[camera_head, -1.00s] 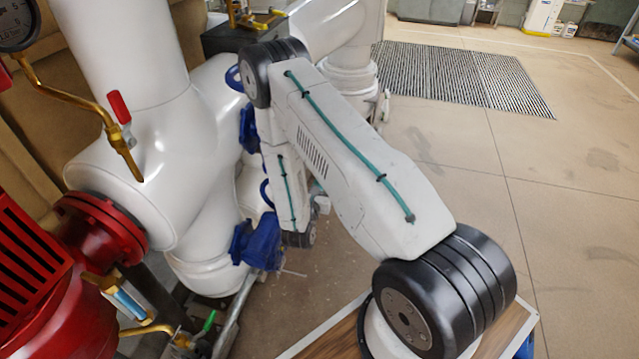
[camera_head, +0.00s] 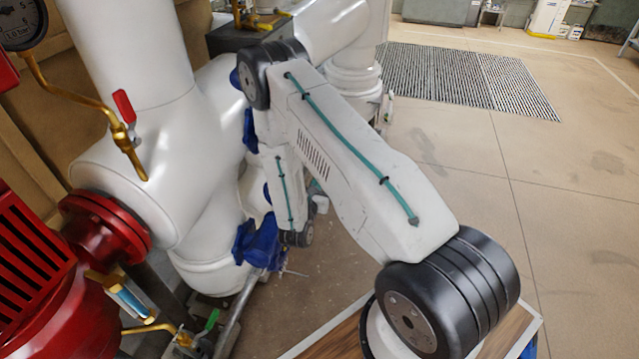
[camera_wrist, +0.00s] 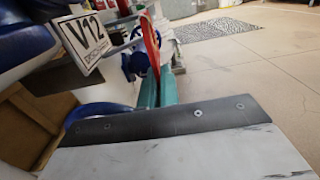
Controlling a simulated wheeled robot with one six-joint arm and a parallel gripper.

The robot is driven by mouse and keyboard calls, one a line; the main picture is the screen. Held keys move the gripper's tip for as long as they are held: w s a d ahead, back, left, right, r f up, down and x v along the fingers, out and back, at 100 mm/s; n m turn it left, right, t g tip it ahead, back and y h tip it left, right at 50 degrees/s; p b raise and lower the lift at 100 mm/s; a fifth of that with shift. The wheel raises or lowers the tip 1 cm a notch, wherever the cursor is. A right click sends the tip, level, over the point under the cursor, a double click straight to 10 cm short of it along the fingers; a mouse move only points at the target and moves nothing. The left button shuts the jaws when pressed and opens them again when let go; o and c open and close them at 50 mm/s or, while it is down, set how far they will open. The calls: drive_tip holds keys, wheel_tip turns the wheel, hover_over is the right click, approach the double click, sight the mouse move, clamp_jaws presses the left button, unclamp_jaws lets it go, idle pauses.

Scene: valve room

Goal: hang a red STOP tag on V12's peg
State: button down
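In the wrist view a white plate lettered V12 (camera_wrist: 85,42) hangs at the upper left, tilted. A red tag (camera_wrist: 151,45), seen nearly edge-on, stands upright between the teal fingers of my gripper (camera_wrist: 157,78). The fingers look closed on its lower part. The tag is to the right of the plate. A thin grey bar (camera_wrist: 122,48) runs from beside the plate towards the tag; I cannot tell if it is the peg or if it touches the tag. In the head view my arm hides most of the gripper and the tag, and the V12 plate is not visible.
Large white pipes (camera_head: 150,120) with blue valve parts (camera_head: 258,242) stand close to my arm. A red flanged unit (camera_head: 60,290) and a red-handled brass valve (camera_head: 127,130) are at the left. Open floor (camera_head: 560,210) with a grating (camera_head: 460,80) lies to the right.

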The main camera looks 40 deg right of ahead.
drive_tip(key=shift+w+a, duration=0.25)
drive_tip(key=shift+w, duration=0.1)
idle(0.3)
drive_tip(key=shift+w+a+f, duration=0.1)
drive_tip(key=shift+w+a, duration=0.1)
drive_tip(key=shift+w, duration=0.1)
drive_tip(key=shift+w+a, duration=0.1)
drive_tip(key=shift+a, duration=0.05)
drive_tip(key=shift+w+f, duration=0.1)
idle(0.5)
drive_tip(key=shift+w+a+f, duration=0.2)
drive_tip(key=shift+w+a+f, duration=0.1)
drive_tip(key=shift+f, duration=0.15)
idle(0.5)
drive_tip(key=c, duration=1.6)
unclamp_jaws()
drive_tip(key=shift+o, duration=0.2)
